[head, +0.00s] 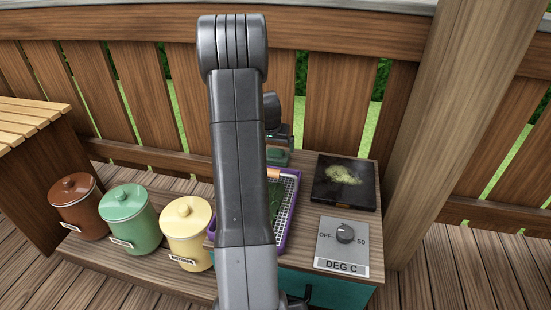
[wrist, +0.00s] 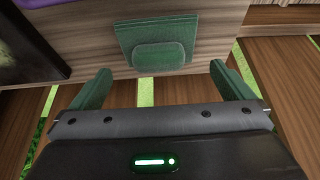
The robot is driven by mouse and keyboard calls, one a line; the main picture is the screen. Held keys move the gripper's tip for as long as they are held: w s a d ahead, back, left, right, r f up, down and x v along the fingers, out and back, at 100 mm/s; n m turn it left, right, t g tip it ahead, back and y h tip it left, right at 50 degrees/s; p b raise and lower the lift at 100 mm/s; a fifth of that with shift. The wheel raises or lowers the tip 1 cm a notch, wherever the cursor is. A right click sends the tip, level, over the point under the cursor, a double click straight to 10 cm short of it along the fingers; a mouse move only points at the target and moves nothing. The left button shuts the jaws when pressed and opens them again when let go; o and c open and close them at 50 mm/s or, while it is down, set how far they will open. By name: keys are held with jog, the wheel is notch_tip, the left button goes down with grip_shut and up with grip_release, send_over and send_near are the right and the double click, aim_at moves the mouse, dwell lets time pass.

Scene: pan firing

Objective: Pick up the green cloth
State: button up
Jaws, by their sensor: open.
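The green cloth (wrist: 130,30) lies flat on the wooden bench top near its edge in the wrist view, with a rounded raised green pad (wrist: 160,56) on it. In the head view the green cloth (head: 277,160) shows small at the back of the bench, partly hidden by my arm. My gripper (wrist: 160,70) is open and empty, its two green fingers apart. In the wrist picture the fingertips stand to either side and just below the cloth, not touching it. In the head view my gripper is mostly hidden behind my arm.
A purple-rimmed tray (head: 295,184) with a mesh lies in front of the cloth. A black hotplate (head: 344,197) with pale green matter sits right, above a dial panel (head: 331,257). Brown, green and yellow lidded jars (head: 127,213) stand left. A wooden fence (head: 335,110) runs behind.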

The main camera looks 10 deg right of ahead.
aim_at(275, 150)
jog(key=b+x, duration=0.1)
jog(key=x, duration=0.1)
jog(key=b+x, duration=0.1)
jog(key=x, duration=0.1)
jog(key=shift+f, duration=0.45)
jog(key=shift+r, duration=0.1)
jog(key=c, duration=0.7)
notch_tip(275, 150, up, 10)
jog(key=p, duration=0.4)
jog(key=o, duration=0.3)
jog(key=c, duration=0.5)
